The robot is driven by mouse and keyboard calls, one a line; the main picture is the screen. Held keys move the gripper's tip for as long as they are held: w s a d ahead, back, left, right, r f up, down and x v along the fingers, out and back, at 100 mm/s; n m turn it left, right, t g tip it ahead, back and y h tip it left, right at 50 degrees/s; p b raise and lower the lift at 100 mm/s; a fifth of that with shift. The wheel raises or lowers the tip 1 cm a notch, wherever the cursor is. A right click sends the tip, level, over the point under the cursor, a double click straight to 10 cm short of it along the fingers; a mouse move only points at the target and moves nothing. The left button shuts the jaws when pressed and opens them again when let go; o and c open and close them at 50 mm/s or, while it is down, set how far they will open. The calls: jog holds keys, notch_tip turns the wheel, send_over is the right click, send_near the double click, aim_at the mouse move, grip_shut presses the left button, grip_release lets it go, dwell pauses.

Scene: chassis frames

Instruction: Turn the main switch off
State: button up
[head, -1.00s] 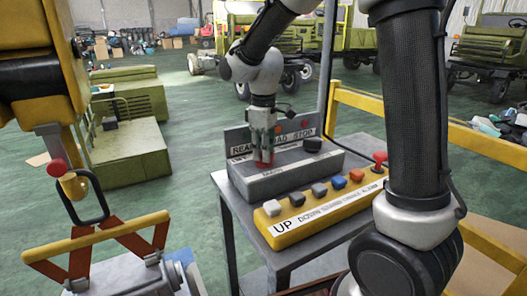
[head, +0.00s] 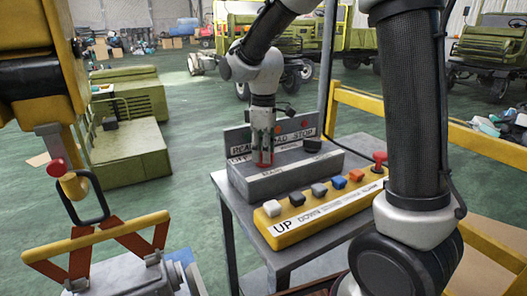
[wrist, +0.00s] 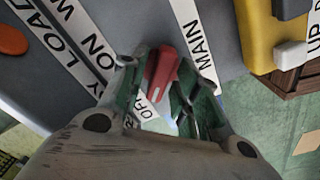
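The main switch's red handle (wrist: 162,66) shows in the wrist view between my gripper's two green-grey fingers. Its lower end, with a pale mark, lies towards a partly covered label that looks like OFF (wrist: 152,106). A white MAIN label (wrist: 194,40) is to its right. In the head view, my gripper (head: 263,150) points down at the left part of the grey control box (head: 290,178), and the red handle (head: 264,159) shows at its fingertips. The fingers look shut on the handle, one on each side. The switch's base is mostly hidden.
A yellow button box (head: 325,214) with several coloured buttons and a red lever (head: 379,160) stands in front on the same grey table. A yellow rail (head: 470,140) runs at the right. A hanging hook and orange-red clamp (head: 95,238) are at the left.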

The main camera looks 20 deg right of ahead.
notch_tip(320, 180, up, 12)
dwell(0.7)
dwell(0.4)
jog(key=s+d+f+m+t, duration=0.1)
jog(key=s+d+m, duration=0.4)
jog(key=s, duration=0.6)
jog(key=s+d+f+m+t, duration=0.1)
jog(key=s+d+m+t, duration=0.2)
jog(key=s+d+m, duration=0.3)
jog(key=s+d, duration=0.4)
jog(key=s, duration=0.2)
